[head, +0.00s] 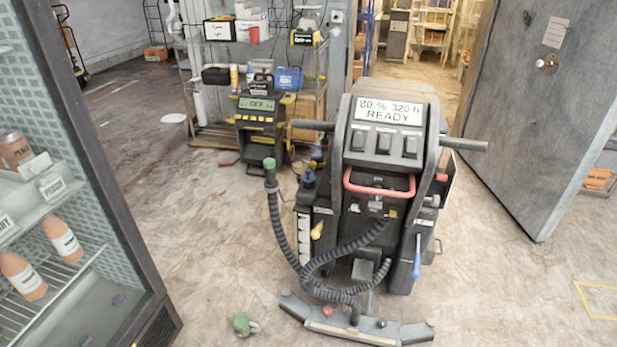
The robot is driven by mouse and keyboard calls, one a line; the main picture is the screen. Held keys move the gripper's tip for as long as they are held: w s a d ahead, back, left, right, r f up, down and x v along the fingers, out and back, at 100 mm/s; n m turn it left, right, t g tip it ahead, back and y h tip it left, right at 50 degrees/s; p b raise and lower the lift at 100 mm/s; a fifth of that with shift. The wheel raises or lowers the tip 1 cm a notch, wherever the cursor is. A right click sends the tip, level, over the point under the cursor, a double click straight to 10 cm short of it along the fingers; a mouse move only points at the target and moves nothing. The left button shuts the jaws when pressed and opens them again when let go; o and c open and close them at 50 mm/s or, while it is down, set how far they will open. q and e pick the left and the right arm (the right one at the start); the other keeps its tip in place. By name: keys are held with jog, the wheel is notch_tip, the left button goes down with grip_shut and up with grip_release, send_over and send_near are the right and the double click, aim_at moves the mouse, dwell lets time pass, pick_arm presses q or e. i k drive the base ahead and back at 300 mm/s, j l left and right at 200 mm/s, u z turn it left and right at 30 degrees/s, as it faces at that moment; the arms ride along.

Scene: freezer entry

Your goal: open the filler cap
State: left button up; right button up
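A dark grey floor-cleaning machine (387,165) stands upright in the middle of the head view. Its display (389,111) reads "80 % 320 h READY". A small dark blue cap (309,177) sits on the machine's left side and looks closed. A green cap (269,164) tops the upright end of a black ribbed hose (285,230). I cannot tell which of these is the filler cap. A red bar handle (379,184) crosses the front. Neither of my grippers shows in the head view.
A glass-fronted cabinet with bottles (63,240) stands close on the left. A large grey door (540,110) is open on the right. The wide squeegee (356,327) and a green crumpled thing (244,325) lie on the floor. A charger (258,125) and shelving stand behind.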

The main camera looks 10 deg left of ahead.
aim_at(308, 177)
jog(key=i+j+u, duration=0.25)
jog(key=i+j, duration=0.15)
jog(key=i+j+u, duration=0.2)
jog(key=i, duration=0.35)
jog(key=j, duration=0.1)
